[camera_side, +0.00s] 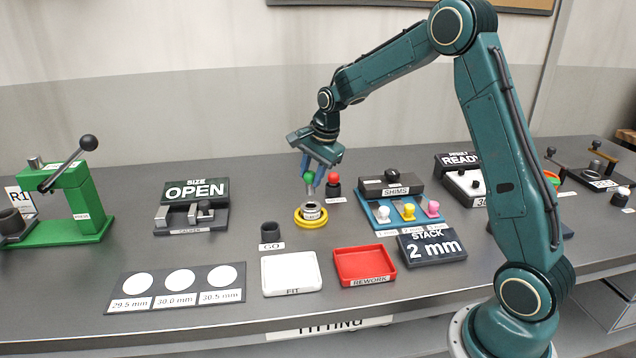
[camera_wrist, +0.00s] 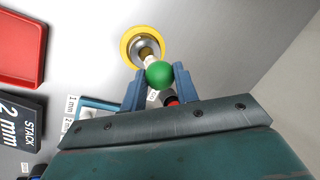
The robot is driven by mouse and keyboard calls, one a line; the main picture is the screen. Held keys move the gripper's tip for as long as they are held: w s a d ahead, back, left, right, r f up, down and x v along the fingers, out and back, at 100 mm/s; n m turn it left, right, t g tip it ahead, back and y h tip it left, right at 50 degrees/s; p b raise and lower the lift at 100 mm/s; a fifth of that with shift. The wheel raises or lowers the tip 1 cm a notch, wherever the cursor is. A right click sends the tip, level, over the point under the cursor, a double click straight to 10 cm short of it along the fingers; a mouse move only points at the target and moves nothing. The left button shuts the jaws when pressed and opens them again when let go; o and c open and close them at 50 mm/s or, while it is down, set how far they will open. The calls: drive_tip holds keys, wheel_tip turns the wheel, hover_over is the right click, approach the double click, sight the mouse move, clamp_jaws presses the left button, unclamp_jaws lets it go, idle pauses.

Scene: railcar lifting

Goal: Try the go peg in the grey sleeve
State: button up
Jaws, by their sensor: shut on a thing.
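My gripper (camera_wrist: 158,82) is shut on the green-knobbed go peg (camera_wrist: 159,74), with a blue finger on each side of the knob. The green knob (camera_side: 309,177) also shows in the side view, with the grey shaft pointing down. The grey sleeve (camera_side: 312,212) stands in a yellow ring (camera_side: 299,219) on the bench, right under the peg. In the wrist view the yellow ring (camera_wrist: 127,47) lies beyond the knob, and the shaft runs toward its centre. I cannot tell whether the shaft's tip has entered the sleeve. The dark GO holder (camera_side: 270,230) stands empty at the front left.
A red-knobbed peg (camera_side: 333,179) stands in a dark holder close behind and right of the sleeve. The white FIT tray (camera_side: 290,272) and red REWORK tray (camera_side: 365,266) are in front, both empty. The shims rack (camera_side: 395,220) is to the right.

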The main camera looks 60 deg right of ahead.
drive_tip(key=shift+r, duration=0.3)
drive_tip(key=shift+r, duration=0.35)
drive_tip(key=shift+r, duration=0.15)
